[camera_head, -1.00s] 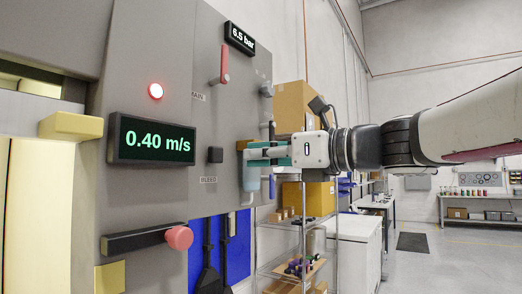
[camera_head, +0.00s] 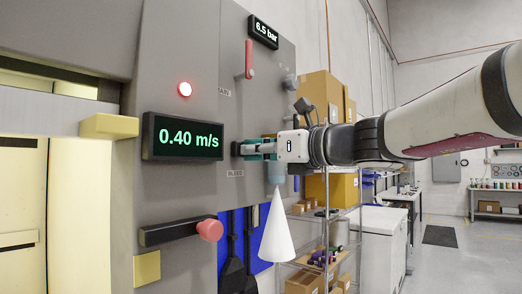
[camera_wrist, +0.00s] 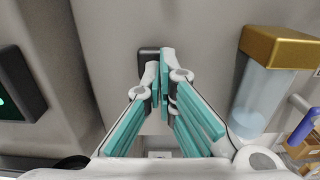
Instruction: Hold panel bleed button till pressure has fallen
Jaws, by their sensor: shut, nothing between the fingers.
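The dark bleed button (camera_head: 236,149) sits on the grey panel (camera_head: 225,110), above the BLEED label (camera_head: 236,173). My gripper (camera_head: 245,149) is shut and empty, and its fingertips appear to touch the button. In the wrist view the closed fingertips (camera_wrist: 160,70) cover part of the button (camera_wrist: 147,54). How deep the button is pressed cannot be told. The pressure display (camera_head: 264,32) at the top reads 6.5 bar. A white cone shape (camera_head: 277,235) hangs below the clear bowl (camera_head: 277,172), which has a gold top in the wrist view (camera_wrist: 280,45).
A red-handled lever (camera_head: 249,62) is above the button. A lit red lamp (camera_head: 185,89) and a display (camera_head: 182,138) reading 0.40 m/s are to the left. A red knob (camera_head: 210,229) on a black bar sticks out below. Shelving with boxes (camera_head: 320,90) stands at right.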

